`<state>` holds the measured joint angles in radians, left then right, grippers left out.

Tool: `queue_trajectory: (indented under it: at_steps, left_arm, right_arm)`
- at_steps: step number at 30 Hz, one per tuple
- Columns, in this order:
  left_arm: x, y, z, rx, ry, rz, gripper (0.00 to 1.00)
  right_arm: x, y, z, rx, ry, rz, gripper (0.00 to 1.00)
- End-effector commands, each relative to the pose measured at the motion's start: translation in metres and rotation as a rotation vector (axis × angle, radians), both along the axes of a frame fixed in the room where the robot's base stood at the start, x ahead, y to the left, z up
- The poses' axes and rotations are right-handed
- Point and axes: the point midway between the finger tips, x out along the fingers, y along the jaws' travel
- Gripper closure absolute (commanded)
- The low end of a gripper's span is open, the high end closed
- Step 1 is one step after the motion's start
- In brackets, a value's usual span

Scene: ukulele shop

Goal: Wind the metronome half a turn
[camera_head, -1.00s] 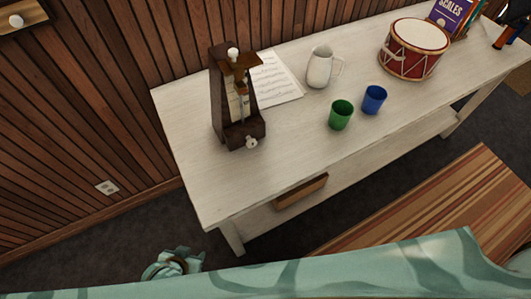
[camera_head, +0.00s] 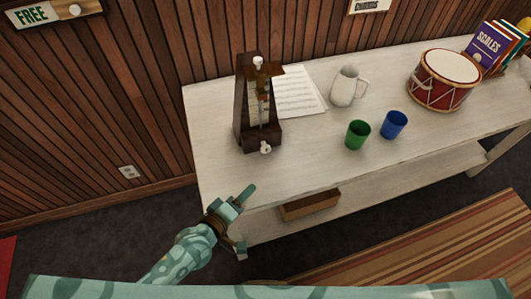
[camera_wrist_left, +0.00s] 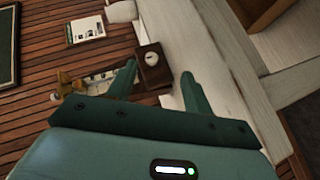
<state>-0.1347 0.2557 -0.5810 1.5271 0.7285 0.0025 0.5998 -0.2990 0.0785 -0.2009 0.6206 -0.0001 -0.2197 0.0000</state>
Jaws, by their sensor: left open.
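The dark wooden metronome (camera_head: 243,112) stands upright near the left end of the white table (camera_head: 305,165). Its pale winding key (camera_head: 265,148) sticks out low on the front side. In the left wrist view, the metronome's dark base (camera_wrist_left: 152,80) and round pale key (camera_wrist_left: 151,58) show beyond and between my fingers. My left gripper (camera_head: 241,222) is open and empty, near the table's front left edge, in front of and below the key and apart from it. It also shows in the left wrist view (camera_wrist_left: 159,70). My right gripper is not in view.
Sheet music (camera_head: 298,92) lies beside the metronome. A white pitcher (camera_head: 346,86), green cup (camera_head: 358,135), blue cup (camera_head: 394,125) and red drum (camera_head: 443,80) stand to the right. A brown box (camera_head: 310,205) sits on the lower shelf. The tabletop before the key is clear.

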Motion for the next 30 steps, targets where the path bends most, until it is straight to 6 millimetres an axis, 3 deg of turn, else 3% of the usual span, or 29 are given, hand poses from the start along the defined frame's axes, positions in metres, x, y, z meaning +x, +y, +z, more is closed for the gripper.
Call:
queue_trajectory:
  at_steps: [3,7,11,24,30]
  left_arm:
    - [0.017,0.009,0.004,-0.227,0.045,0.131,0.49]
    - [0.027,0.016,0.004,-0.342,0.069,0.204,0.49]
    - [0.04,0.011,0.001,-0.358,0.069,0.215,0.49]
    - [0.132,-0.036,-0.024,-0.352,0.069,0.211,0.49]
    - [0.16,-0.049,-0.03,-0.351,0.07,0.211,0.49]
  right_arm:
    - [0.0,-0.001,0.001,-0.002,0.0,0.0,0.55]
    - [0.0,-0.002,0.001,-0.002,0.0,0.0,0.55]
    - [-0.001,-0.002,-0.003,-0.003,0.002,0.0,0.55]
    - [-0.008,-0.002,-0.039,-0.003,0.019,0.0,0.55]
    - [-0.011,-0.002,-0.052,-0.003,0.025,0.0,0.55]
